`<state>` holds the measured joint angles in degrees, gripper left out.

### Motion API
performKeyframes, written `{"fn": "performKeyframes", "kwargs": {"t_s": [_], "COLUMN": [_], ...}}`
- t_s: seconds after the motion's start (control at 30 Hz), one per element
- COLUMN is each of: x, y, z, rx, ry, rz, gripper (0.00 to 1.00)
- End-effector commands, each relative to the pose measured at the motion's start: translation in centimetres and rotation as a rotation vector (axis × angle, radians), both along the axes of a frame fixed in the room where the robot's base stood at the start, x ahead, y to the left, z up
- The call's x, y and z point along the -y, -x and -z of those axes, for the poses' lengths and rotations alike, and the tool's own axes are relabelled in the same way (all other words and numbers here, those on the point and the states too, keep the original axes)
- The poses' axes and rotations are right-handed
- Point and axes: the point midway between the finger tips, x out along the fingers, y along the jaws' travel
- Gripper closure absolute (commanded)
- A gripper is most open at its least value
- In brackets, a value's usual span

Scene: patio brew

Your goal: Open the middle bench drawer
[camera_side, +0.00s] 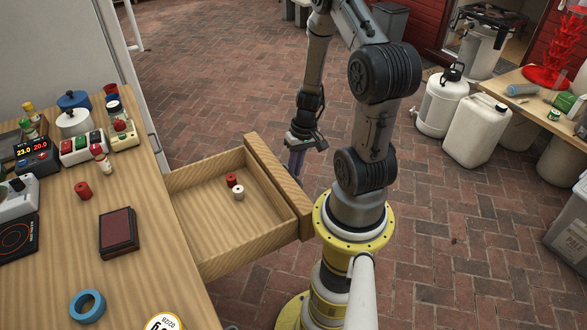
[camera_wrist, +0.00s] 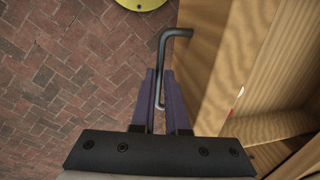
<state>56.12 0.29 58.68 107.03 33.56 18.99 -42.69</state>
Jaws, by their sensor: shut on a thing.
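A wooden bench drawer (camera_side: 279,188) stands pulled well out from the bench (camera_side: 150,265) in the side view. A red spool-like piece (camera_side: 231,180) and a white one (camera_side: 238,193) lie inside it. Its front panel also shows in the wrist view (camera_wrist: 205,75). My gripper (camera_side: 296,167) is at the outer face of that front, pointing down. In the wrist view my gripper (camera_wrist: 161,75) is shut on the bent grey metal handle (camera_wrist: 176,32), with a purple finger on each side. The other bench drawers are hidden, so I cannot tell this one's place among them.
The bench top holds a dark red-brown box (camera_side: 118,231), a blue ring (camera_side: 87,305), a red spool (camera_side: 83,190) and several bottles and devices. White jugs (camera_side: 476,130) stand on the brick floor at the right. My yellow base is close to the drawer's front corner.

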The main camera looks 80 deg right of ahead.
Motion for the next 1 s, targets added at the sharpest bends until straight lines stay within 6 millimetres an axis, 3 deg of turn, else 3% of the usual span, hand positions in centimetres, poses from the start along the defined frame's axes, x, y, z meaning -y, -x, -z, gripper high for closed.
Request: {"fn": "performKeyframes", "kwargs": {"t_s": [0.03,0.07,0.1,0.53,0.67,1.0], "x": [0.1,0.1,0.1,0.2,0.5,1.5], "y": [-0.1,-0.1,-0.1,0.0,0.2,1.2], "z": [-0.1,-0.1,-0.1,-0.9,-2.8,-10.0], "rx": [0.003,0.003,0.003,0.003,0.004,0.005], "ry": [0.002,0.002,0.002,0.003,0.006,0.006], "rz": [0.0,0.0,0.0,-0.001,0.0,0.001], "gripper": [1.0,0.82,0.75,0.75,0.75,0.75]}}
